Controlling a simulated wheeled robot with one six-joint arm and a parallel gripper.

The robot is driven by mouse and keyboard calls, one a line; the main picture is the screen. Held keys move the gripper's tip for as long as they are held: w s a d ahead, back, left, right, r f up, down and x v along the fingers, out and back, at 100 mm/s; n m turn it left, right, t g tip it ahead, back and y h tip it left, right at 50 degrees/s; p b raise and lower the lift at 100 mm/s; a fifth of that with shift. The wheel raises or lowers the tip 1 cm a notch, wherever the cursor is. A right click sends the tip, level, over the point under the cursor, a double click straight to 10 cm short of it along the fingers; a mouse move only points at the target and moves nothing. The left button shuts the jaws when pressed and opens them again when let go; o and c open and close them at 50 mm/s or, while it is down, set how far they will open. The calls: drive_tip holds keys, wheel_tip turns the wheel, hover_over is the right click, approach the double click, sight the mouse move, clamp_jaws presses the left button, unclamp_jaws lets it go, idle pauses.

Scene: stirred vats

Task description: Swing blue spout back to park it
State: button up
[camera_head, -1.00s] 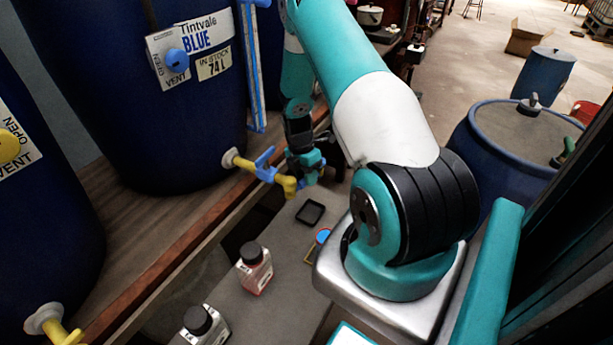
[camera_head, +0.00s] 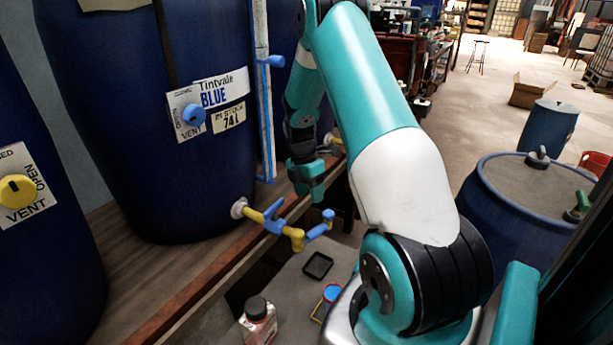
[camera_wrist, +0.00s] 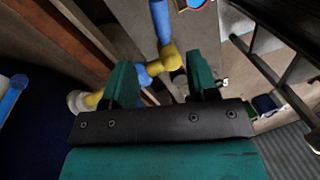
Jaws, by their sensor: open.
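The blue vat (camera_head: 150,130) labelled Tintvale BLUE stands on the wooden shelf. Its yellow tap (camera_head: 256,215) sticks out low on the vat, with a blue handle (camera_head: 273,218) and a yellow elbow (camera_head: 297,238). The blue spout (camera_head: 319,226) points out from the elbow to the right and slightly up in the head view. In the wrist view the blue spout (camera_wrist: 159,20) runs up from the yellow elbow (camera_wrist: 171,57). My gripper (camera_head: 313,196) hangs above the spout, open and empty, apart from it in the head view. Its two fingers also show in the wrist view (camera_wrist: 160,75).
Below the tap are a small black tray (camera_head: 318,265), a blue-topped container (camera_head: 331,293) and a black-capped bottle (camera_head: 257,322). A vat with a yellow vent knob (camera_head: 17,191) stands at the left. A lidded blue drum (camera_head: 520,210) is at the right.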

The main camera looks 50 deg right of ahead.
sight(315, 233)
drive_tip(key=r, duration=0.2)
drive_tip(key=w+r, duration=0.1)
drive_tip(key=r, duration=0.2)
drive_tip(key=shift+r, duration=0.1)
drive_tip(key=shift+d, duration=0.1)
drive_tip(key=shift+c, duration=0.2)
drive_tip(key=shift+s+d+f, duration=0.1)
drive_tip(key=shift+s+f, duration=0.05)
drive_tip(key=shift+f, duration=0.05)
drive_tip(key=c, duration=0.4)
drive_tip(key=s+d+f+b, duration=0.1)
drive_tip(key=s, duration=0.1)
drive_tip(key=s+d+f+t+y+b, duration=0.1)
drive_tip(key=s+f+b, duration=0.1)
drive_tip(key=s, duration=0.1)
drive_tip(key=s+d+f+t+y+b, duration=0.1)
drive_tip(key=s+f, duration=0.1)
drive_tip(key=shift+s+b, duration=0.35)
clamp_jaws()
drive_tip(key=s+f+m+t+y+b, duration=0.1)
drive_tip(key=s+f+t+b, duration=0.1)
drive_tip(key=s+t+b, duration=0.35)
drive_tip(key=w+p+x, duration=0.1)
drive_tip(key=x, duration=1)
drive_tip(key=shift+w+d+r, duration=0.3)
drive_tip(key=shift+w+r, duration=0.1)
drive_tip(key=shift+r, duration=0.05)
